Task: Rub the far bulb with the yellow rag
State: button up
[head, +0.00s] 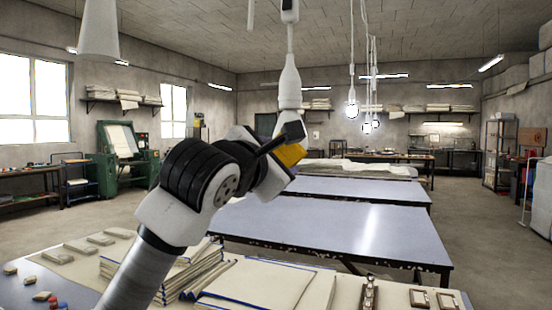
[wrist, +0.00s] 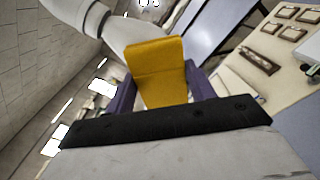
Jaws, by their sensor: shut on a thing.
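The yellow rag (head: 290,156) is in my gripper (head: 291,135), which is raised at the middle of the head view. In the wrist view the rag (wrist: 157,72) stands up between the two purple fingers, which are shut on it. A white bottle-shaped lamp fitting (head: 290,88) hangs just above and behind the gripper; its lower end is hidden. In the wrist view the fitting (wrist: 118,38) runs behind the rag; I cannot tell whether they touch. Two lit bulbs hang farther back, one at left (head: 351,109) and one lower at right (head: 367,127).
A white lamp shade (head: 99,32) hangs at upper left. Thin cords (head: 374,70) hang at centre right. The air right of the gripper is mostly clear.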

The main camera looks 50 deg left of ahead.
jog(key=shift+b+v, duration=1.15)
jog(key=shift+v, duration=1.8)
jog(key=b+v, duration=0.1)
jog(key=v, duration=0.2)
jog(key=shift+w+f, duration=0.1)
jog(key=shift+f, duration=0.05)
